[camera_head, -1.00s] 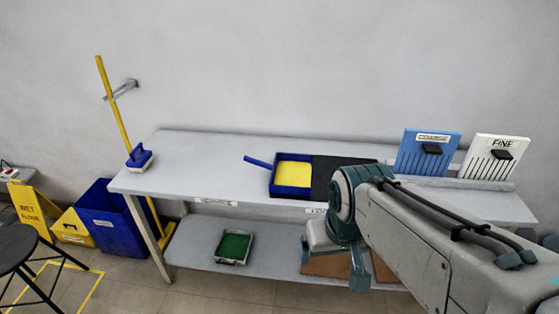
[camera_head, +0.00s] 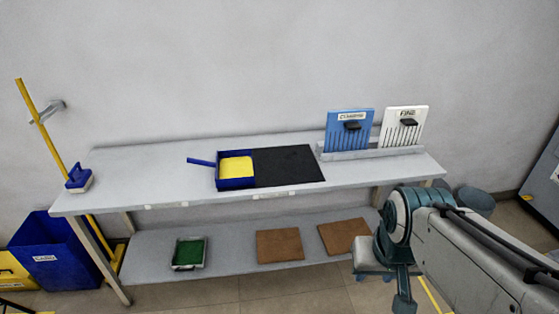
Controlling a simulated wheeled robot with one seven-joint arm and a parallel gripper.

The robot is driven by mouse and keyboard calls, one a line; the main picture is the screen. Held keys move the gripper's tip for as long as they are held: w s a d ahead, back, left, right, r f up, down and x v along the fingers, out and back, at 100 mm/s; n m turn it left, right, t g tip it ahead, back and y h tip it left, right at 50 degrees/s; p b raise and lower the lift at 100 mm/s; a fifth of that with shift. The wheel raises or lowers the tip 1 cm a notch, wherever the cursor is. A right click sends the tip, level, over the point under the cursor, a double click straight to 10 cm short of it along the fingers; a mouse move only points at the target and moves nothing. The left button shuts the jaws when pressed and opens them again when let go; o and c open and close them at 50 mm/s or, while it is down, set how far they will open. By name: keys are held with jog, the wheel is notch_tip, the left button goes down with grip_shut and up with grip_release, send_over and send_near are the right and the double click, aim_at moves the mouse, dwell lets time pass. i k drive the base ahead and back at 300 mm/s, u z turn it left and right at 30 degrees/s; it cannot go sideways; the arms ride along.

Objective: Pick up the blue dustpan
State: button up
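The blue dustpan (camera_head: 236,184) sits on the grey table top, left of the table's middle. It is a shallow blue pan with a yellow fill or inner face, and its blue handle points left. Its right side borders a black mat. My gripper (camera_head: 402,297) hangs at the lower right, in front of the table and below its top, well apart from the dustpan. It is seen from behind, with my arm partly covering it, so its fingers do not show clearly and I see nothing held in it.
A black mat (camera_head: 290,166) lies right of the dustpan. Blue (camera_head: 349,134) and white (camera_head: 404,128) slotted boards stand at the table's right. A green tray (camera_head: 189,252) and brown boards (camera_head: 280,246) are on the lower shelf. A blue bin (camera_head: 55,250) stands left.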

aim_at(233, 168)
jog(key=z, duration=0.55)
jog(key=k, duration=0.75)
jog(key=z, duration=0.1)
jog(key=i, duration=1.45)
jog(key=u, duration=1.3)
jog(key=i, duration=0.95)
jog(key=u, duration=1.35)
jog(key=i, duration=0.25)
jog(key=u, duration=0.15)
